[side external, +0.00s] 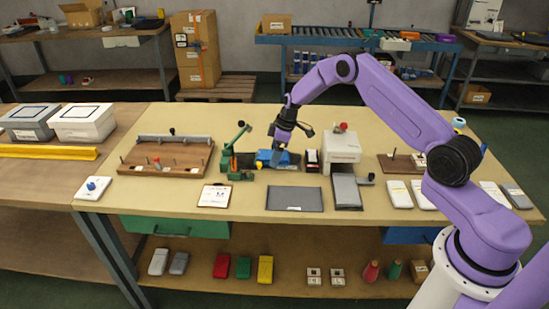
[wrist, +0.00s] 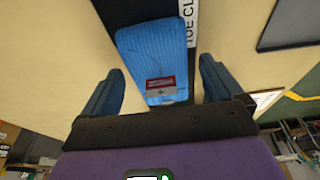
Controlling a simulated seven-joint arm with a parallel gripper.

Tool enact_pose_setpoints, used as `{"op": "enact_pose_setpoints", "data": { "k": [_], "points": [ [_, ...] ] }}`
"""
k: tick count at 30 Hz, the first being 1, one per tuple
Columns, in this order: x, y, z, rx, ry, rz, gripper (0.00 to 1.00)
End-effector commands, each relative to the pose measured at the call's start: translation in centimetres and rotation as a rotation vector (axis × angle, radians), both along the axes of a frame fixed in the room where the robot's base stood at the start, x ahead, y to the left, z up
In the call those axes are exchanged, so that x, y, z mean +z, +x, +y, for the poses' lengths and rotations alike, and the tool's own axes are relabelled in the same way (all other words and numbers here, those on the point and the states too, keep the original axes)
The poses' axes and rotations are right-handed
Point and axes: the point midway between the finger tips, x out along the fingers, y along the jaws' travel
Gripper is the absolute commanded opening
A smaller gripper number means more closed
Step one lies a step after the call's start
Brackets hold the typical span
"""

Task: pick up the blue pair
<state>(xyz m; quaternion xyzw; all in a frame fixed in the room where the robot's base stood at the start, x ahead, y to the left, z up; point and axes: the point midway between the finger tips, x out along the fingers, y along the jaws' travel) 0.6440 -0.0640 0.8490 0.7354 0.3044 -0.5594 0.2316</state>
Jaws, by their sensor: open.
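The blue pair (wrist: 150,50) is a ribbed, folded blue bundle with a small red and grey label on it. In the wrist view it lies between the two fingers of my gripper (wrist: 160,85), with a gap on each side. In the side view the blue pair (side external: 265,157) lies on a dark mat near the middle of the table, partly hidden by my gripper (side external: 277,150), which is right over it. My gripper is open.
A green hand press (side external: 232,160) stands close on the left. A white machine with a red knob (side external: 341,150) stands to the right. A small dark box (side external: 312,160) is between. A grey mat (side external: 295,199) lies clear in front. A wooden board with pegs (side external: 165,158) is at left.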

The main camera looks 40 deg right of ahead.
Motion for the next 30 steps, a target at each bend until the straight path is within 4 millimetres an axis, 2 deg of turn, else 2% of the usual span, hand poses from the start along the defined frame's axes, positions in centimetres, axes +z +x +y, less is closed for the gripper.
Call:
{"op": "enact_pose_setpoints", "data": {
  "k": [4, 9, 10, 11, 12, 22, 26, 30],
  "points": [
    [0.0, 0.0, 0.0, 0.000, -0.001, -0.001, 0.94],
    [0.1, 0.0, 0.0, 0.000, -0.001, -0.001, 0.38],
    [0.1, 0.0, 0.0, 0.000, -0.001, -0.001, 0.33],
    [0.1, 0.0, 0.0, 0.000, -0.001, -0.001, 0.32],
    [0.1, 0.0, 0.0, 0.000, 0.000, -0.001, 0.28],
    [0.6, 0.1, 0.0, -0.001, -0.001, -0.002, 0.27],
    [1.6, 0.1, 0.0, 0.000, -0.001, -0.004, 0.27],
    [3.6, -0.1, 0.0, 0.000, 0.000, -0.003, 0.27]
  ]
}}
